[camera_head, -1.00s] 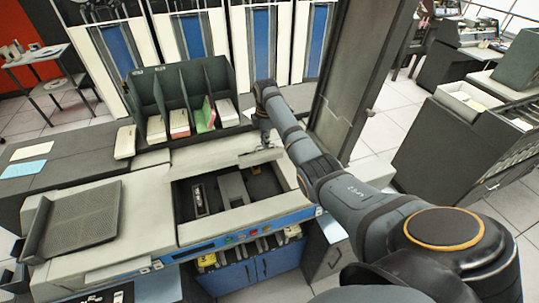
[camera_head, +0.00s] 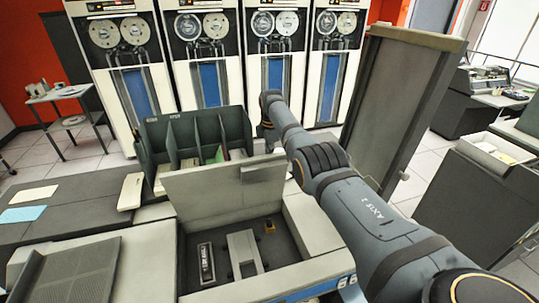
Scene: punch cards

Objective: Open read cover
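The read cover (camera_head: 218,192) is a light-grey panel on the card machine. It stands raised and tilted up at the back of the open compartment (camera_head: 205,238), hiding the lower part of the card rack. A small notched piece shows near its top right edge. My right arm reaches in from the right, and its wrist bends down behind that edge. My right gripper (camera_head: 271,146) is small and mostly hidden there, so I cannot see its fingers or whether it touches the cover. My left gripper is not in view.
A dark green card rack (camera_head: 196,130) with several slots stands behind the cover. A tall grey door panel (camera_head: 405,110) stands right of my arm. A dark sloped tray (camera_head: 70,275) is at the front left. Tape cabinets (camera_head: 205,65) line the back.

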